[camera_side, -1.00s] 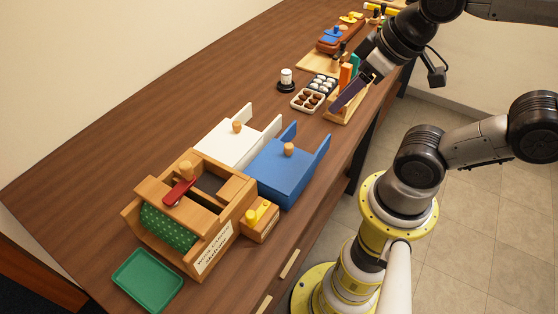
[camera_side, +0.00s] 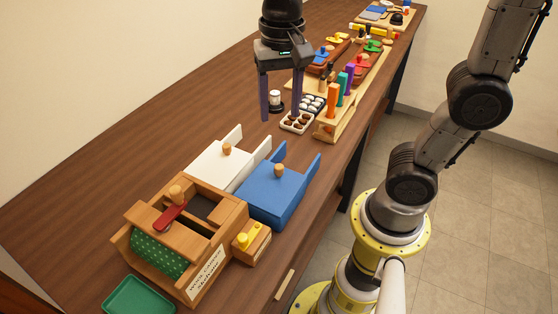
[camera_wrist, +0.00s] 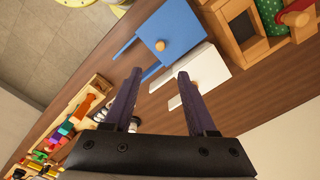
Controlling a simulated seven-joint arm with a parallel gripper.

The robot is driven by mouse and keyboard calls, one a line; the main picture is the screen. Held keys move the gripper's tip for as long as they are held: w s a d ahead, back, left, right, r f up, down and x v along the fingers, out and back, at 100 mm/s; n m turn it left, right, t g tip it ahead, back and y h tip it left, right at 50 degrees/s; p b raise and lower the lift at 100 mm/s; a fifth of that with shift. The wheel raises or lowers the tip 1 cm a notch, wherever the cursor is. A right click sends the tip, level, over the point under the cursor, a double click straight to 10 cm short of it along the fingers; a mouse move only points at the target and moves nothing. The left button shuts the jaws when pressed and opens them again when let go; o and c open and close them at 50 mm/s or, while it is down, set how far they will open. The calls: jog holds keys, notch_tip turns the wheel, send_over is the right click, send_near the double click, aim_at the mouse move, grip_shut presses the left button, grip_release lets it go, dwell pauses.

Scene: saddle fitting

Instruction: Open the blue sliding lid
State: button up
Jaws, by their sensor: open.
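The blue sliding lid (camera_side: 268,194) with a round wooden knob (camera_side: 279,170) lies on the blue box at the middle of the side view, its two rails (camera_side: 308,172) reaching out behind it. In the wrist view the blue lid (camera_wrist: 174,27) and its knob (camera_wrist: 160,45) show at the upper middle. My gripper (camera_side: 281,116) is open and empty, pointing down above the table, farther along it than the blue lid and well apart from it. In the wrist view its fingers (camera_wrist: 158,72) are spread wide.
A white lidded box (camera_side: 217,163) stands beside the blue one. A wooden box with a green dotted cloth (camera_side: 155,252) and a small block with yellow pegs (camera_side: 251,240) stand close in front. Egg tray (camera_side: 297,121) and colored-peg rack (camera_side: 335,122) stand beyond. Table at left is clear.

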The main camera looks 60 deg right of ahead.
aim_at(279, 166)
notch_tip(279, 166, down, 14)
jog(key=shift+a+f, duration=0.15)
dwell(0.5)
grip_shut()
dwell(1.3)
